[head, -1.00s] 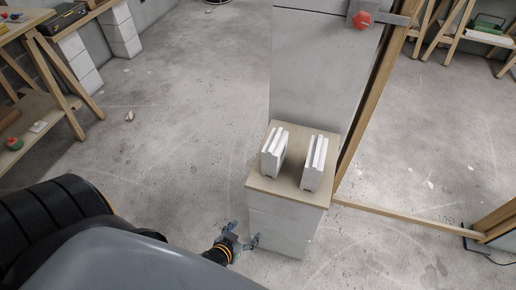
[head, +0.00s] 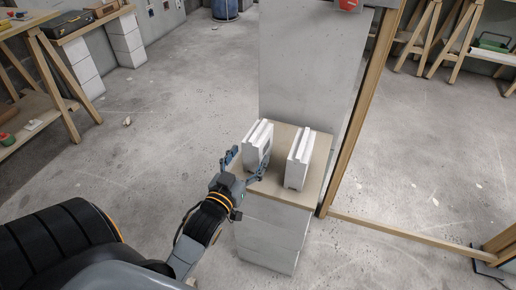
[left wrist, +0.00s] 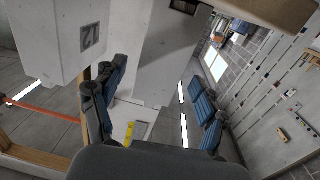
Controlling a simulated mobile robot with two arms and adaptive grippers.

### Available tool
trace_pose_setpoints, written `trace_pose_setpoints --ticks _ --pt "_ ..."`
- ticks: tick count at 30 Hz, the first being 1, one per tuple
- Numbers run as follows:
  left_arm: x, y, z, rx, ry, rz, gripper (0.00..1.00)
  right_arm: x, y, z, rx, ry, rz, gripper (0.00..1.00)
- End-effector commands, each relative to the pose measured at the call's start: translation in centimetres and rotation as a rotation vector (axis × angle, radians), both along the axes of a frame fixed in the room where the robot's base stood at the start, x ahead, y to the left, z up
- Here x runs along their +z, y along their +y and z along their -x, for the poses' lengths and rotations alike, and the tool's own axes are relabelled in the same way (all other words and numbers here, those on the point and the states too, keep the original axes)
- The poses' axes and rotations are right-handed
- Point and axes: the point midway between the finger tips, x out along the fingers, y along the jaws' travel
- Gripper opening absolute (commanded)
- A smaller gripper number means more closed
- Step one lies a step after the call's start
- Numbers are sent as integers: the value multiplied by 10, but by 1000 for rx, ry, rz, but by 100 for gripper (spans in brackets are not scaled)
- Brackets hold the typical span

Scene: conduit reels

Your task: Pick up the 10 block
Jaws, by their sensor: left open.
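Two white grooved blocks stand side by side on a small wooden-topped stand (head: 315,185): a left block (head: 256,142) and a right block (head: 299,158). My left gripper (head: 245,164) is open, its fingers spread close in front of the left block. In the left wrist view, the fingers (left wrist: 158,108) are spread before a pale block (left wrist: 160,45), whose dark label is cut off at the top and unreadable. A neighbouring block (left wrist: 50,40) there bears a label that looks like an upside-down 12. I cannot read a 10. My right gripper is not in view.
A grey panel (head: 312,65) rises right behind the stand. A wooden frame post (head: 352,115) stands close on its right. A wooden workbench (head: 50,70) is at the left. The concrete floor to the left of the stand is mostly clear.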

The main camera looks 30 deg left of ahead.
Motion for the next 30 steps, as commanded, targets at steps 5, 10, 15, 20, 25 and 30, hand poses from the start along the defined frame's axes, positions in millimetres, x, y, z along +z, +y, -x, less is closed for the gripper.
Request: trace_pose_setpoints --ticks 5,10,15,20,25,30 --pt "0 2 -13 0 0 -1 74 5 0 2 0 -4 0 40" --pt "-3 5 -36 0 -3 0 74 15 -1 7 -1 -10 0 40" --pt "-2 9 -57 -1 -1 0 74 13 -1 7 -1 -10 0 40" --pt "-2 9 -62 -1 1 0 74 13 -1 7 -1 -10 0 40" --pt "-2 9 -62 -1 1 0 67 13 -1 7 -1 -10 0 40" --pt "-2 9 -62 -1 1 0 33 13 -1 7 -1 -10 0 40"
